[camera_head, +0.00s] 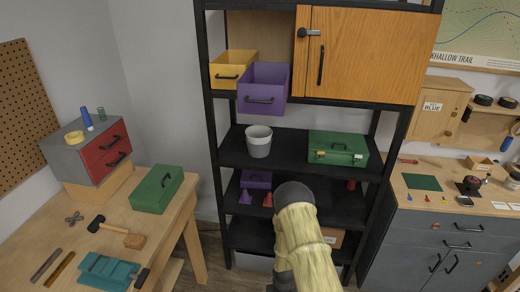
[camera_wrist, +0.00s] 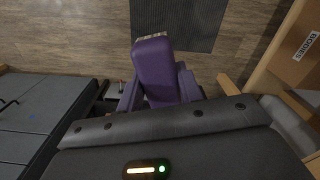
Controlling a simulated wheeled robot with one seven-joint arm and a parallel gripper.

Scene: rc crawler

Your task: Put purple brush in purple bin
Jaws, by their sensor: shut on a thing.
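The purple brush (camera_wrist: 157,72) is in my gripper (camera_wrist: 159,92), which is shut on it. Its purple body points away from the palm, with a pale, bristle-like strip at the far end, above bare floor in the wrist view. The purple bin (camera_head: 264,88) is an open box with a dark handle on the upper shelf, its front jutting past the shelf edge. My arm stands low in front of the rack in the head view. My gripper and the brush do not show there.
A yellow bin (camera_head: 232,70) stands left of the purple bin, and a wooden cabinet door (camera_head: 365,55) is at its right. Below are a grey bucket (camera_head: 258,141), a green toolbox (camera_head: 338,148) and a small purple box (camera_head: 256,179). A workbench (camera_head: 185,205) stands at the left.

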